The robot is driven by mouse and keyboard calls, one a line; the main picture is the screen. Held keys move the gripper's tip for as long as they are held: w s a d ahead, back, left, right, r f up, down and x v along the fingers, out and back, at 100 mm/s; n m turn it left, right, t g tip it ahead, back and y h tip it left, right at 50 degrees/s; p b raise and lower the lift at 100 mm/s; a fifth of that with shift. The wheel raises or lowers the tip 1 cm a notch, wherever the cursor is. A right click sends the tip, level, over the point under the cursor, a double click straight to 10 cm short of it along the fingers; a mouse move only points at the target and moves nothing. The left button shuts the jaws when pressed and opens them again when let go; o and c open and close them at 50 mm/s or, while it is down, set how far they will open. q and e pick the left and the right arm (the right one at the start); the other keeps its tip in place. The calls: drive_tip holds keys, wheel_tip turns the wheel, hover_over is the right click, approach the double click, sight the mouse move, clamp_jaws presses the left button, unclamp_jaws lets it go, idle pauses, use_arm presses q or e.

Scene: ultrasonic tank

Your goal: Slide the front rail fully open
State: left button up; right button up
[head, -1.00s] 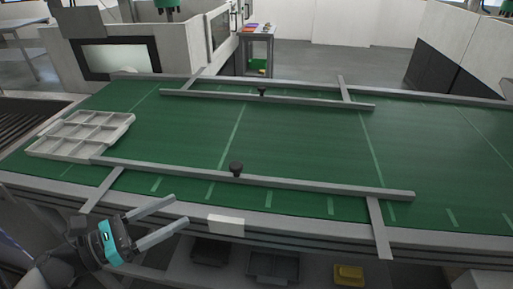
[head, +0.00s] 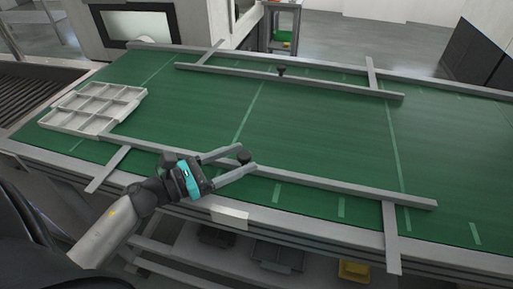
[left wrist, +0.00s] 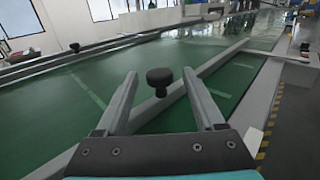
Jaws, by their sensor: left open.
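The front rail (head: 330,188) is a long grey bar lying across the near part of the green belt, on flat cross arms at its ends. Its black round knob (head: 244,154) stands on top near the middle. My left gripper (head: 247,160) is open, with its fingers pointing right, one on each side of the knob in the head view. In the left wrist view the knob (left wrist: 159,79) shows upright between and just beyond the fingertips (left wrist: 160,80). I cannot tell whether a finger touches it. My right gripper is not in view.
A rear rail (head: 300,81) with its own black knob (head: 281,71) lies across the far side of the belt. A pale compartment tray (head: 95,107) sits at the left end. Bins (head: 354,271) stand below the front edge. The belt between the rails is clear.

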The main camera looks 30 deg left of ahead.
use_arm(q)
drive_tip(key=shift+x, duration=2.5)
clamp_jaws()
